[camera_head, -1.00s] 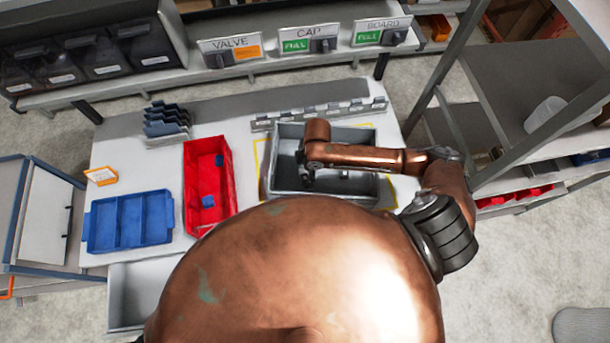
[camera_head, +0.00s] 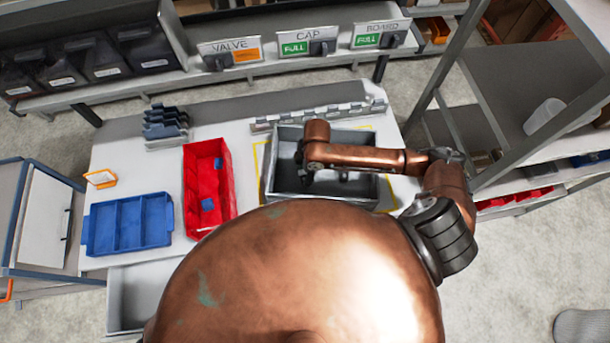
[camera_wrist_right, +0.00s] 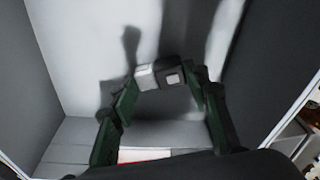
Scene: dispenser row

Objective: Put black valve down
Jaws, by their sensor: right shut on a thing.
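My right gripper (camera_head: 304,176) reaches down inside the grey bin (camera_head: 283,129) on the table, mostly hidden under my copper-coloured arm in the head view. In the right wrist view its two green-and-black fingers are closed on a small dark block with a pale grey side, the black valve (camera_wrist_right: 161,75). The valve is held between the fingertips, with the bin's pale inner surfaces and shadows behind it. I cannot tell whether it touches the bin. My left gripper is not in view.
A red bin (camera_head: 193,187) with small blue items and a blue divided tray (camera_head: 117,249) stand left of the grey bin. Labelled VALVE, CAP and BOARD dispensers (camera_head: 309,47) line the back. A metal shelf rack (camera_head: 500,90) stands to the right.

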